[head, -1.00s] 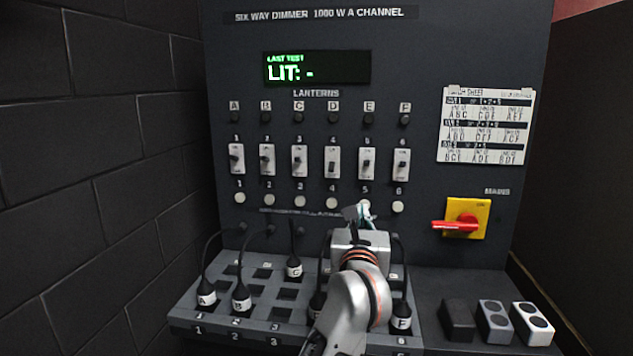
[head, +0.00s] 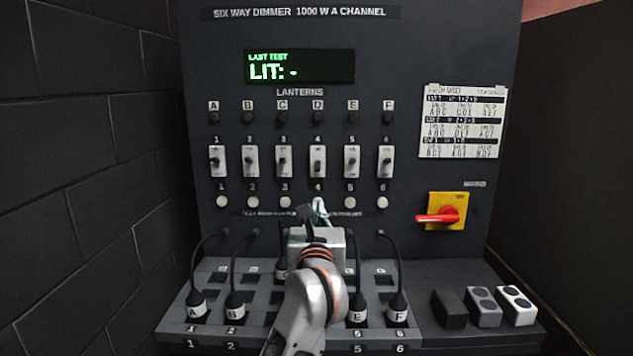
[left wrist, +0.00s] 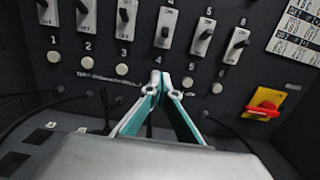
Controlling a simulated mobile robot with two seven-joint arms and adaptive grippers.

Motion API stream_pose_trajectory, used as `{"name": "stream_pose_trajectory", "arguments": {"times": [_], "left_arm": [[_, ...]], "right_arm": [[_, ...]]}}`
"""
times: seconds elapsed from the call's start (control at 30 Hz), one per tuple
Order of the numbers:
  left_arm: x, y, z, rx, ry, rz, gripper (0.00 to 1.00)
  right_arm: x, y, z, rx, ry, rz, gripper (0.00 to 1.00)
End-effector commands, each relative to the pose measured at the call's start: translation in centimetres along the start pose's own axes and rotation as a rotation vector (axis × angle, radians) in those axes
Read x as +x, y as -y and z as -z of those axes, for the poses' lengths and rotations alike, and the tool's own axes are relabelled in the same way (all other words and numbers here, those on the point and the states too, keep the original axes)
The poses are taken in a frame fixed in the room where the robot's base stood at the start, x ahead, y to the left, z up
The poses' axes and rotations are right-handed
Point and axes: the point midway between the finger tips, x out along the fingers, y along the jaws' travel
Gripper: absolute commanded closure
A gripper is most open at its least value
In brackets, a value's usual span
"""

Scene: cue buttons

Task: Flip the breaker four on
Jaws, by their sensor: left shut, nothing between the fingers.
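Breaker four (head: 317,160) is a white switch with a dark toggle, fourth in a row on the grey panel. I cannot tell whether the fingertips touch the panel. My right gripper is not in view.
Breakers three (head: 284,160) and five (head: 351,160) flank breaker four closely. A red-handled mains switch (head: 440,214) is at the right. Black plugs with cables stand in the lower sockets, partly behind my left arm. The display (head: 300,67) reads "LIT: -". A brick wall (head: 80,150) is at the left.

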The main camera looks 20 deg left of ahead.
Motion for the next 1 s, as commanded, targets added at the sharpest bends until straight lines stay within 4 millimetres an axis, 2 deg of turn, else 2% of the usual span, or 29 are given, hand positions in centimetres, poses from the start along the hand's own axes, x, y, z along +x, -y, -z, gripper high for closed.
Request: {"name": "stream_pose_trajectory", "arguments": {"times": [0.17, 0.27, 0.77, 0.83, 1.0], "left_arm": [[0.4, 0.0, 0.0, 0.001, 0.0, 0.0, 1.0], [1.5, 0.0, -0.1, 0.002, 0.001, -0.001, 1.0], [10.3, 0.0, -0.1, 0.001, 0.0, -0.001, 1.0], [9.7, 0.1, -1.5, -0.003, 0.003, 0.001, 1.0], [9.0, 0.0, -3.2, -0.002, 0.002, 0.0, 1.0]], "right_arm": [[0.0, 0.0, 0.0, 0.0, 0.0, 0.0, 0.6], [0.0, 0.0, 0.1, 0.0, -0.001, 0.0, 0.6], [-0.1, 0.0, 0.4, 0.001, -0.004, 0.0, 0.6], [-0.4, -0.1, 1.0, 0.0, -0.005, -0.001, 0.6], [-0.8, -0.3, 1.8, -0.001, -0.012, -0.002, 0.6]]}}
